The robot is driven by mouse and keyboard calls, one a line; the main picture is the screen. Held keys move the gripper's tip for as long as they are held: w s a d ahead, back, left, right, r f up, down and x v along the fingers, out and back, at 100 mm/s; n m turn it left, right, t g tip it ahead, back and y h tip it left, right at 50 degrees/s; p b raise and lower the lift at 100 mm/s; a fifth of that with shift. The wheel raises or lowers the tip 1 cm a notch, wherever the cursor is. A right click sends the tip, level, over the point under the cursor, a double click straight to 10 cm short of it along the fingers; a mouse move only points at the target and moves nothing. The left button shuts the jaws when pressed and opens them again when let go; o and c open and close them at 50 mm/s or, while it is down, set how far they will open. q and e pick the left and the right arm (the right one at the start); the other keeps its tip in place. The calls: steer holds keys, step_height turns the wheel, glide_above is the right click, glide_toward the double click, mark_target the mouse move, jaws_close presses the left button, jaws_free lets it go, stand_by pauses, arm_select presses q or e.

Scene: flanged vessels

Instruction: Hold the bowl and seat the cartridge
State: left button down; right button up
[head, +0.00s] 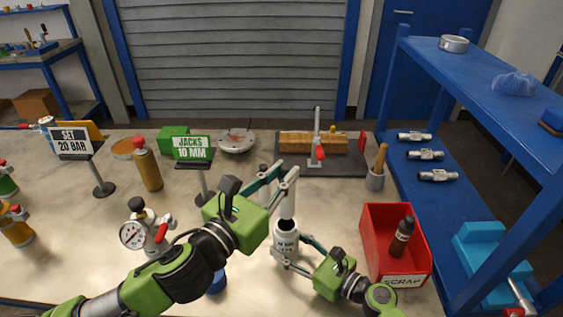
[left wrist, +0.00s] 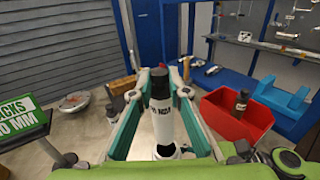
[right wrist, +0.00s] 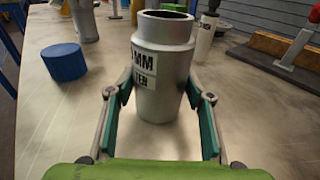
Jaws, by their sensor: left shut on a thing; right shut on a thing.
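The white cartridge (head: 287,205) is upright between the fingers of my left gripper (head: 284,178), which is shut on it. In the left wrist view the cartridge (left wrist: 160,115) shows a dark top and a printed label. The grey metal bowl (head: 286,240) stands upright directly below it; it also shows in the right wrist view (right wrist: 163,70) with a white label. My right gripper (right wrist: 159,115) is shut around the bowl's lower body.
The red scrap bin (head: 370,240) with a dark bottle (head: 402,238) is at the right. A pressure gauge (head: 134,235) and a blue cap (right wrist: 64,62) are left of the bowl. A toggle clamp stand (head: 317,150) is behind. The blue shelf (head: 480,80) borders the right side.

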arm_select(q)
steer(key=shift+f, duration=4.5)
steer(key=c, duration=1.8)
jaws_free()
steer(key=shift+c, duration=0.2)
glide_toward(282, 206)
arm_select(e)
steer(key=o, duration=1.1)
steer(key=shift+c, duration=0.2)
